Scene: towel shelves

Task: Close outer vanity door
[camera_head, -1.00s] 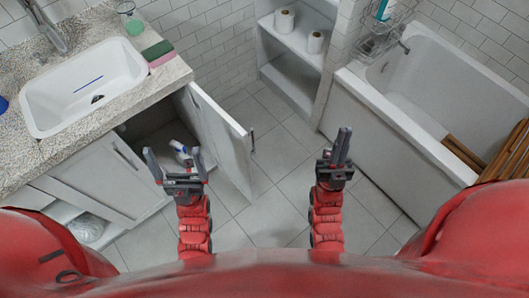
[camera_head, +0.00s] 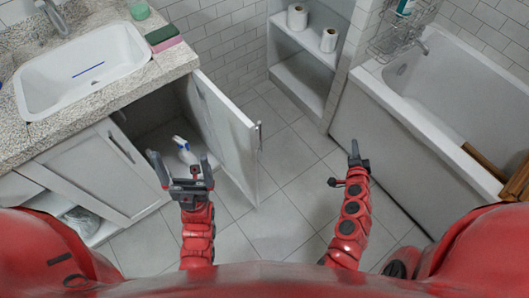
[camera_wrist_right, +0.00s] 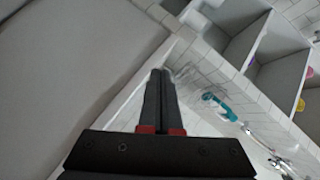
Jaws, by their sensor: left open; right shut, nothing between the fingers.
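The outer vanity door (camera_head: 228,136) stands wide open, swung out from the cabinet under the counter. A handle (camera_head: 259,135) is on its free edge. My left gripper (camera_head: 180,168) is open and empty in front of the cabinet opening, to the left of the door and apart from it in the picture. My right gripper (camera_head: 355,150) is shut and empty, well to the right of the door, over the floor near the bathtub. In the right wrist view its fingers (camera_wrist_right: 159,85) are together with nothing between them; I cannot make out the vanity door there.
A white spray bottle (camera_head: 184,150) is inside the open cabinet. The closed inner vanity door (camera_head: 98,172) is at the left. The bathtub (camera_head: 390,155) is at the right, open shelves (camera_head: 305,75) at the back. The tiled floor (camera_head: 285,170) between door and tub is clear.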

